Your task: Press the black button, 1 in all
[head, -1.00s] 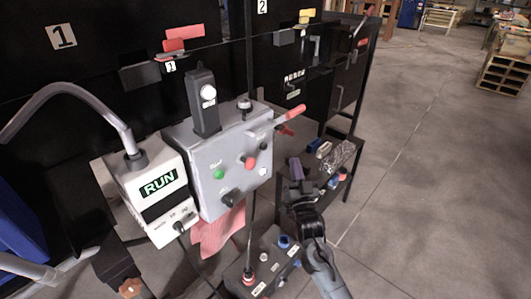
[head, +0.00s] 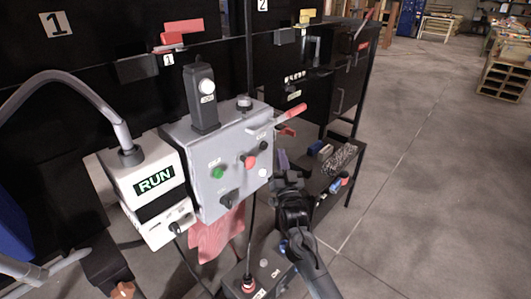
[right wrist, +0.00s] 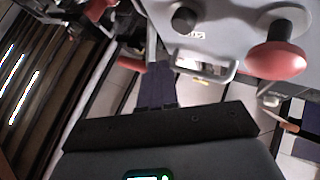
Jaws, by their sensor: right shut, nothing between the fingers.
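The black button (head: 263,146) sits at the upper right of the grey control box's front face (head: 206,180), right of a red mushroom button (head: 249,161). In the right wrist view the black button (right wrist: 185,20) is near the top edge, left of the large red button (right wrist: 276,52). My right gripper (head: 282,159) is shut and empty at the right side of the box, below and right of the black button. Its dark fingers (right wrist: 156,86) show in the right wrist view, apart from the button. My left gripper is not in view.
A green button (head: 217,173), a white button (head: 263,173) and a black knob (head: 227,201) share the panel. A red-handled lever (head: 290,113) juts out above. A white RUN box (head: 152,190) stands left. A dark shelf with small items (head: 335,165) lies right.

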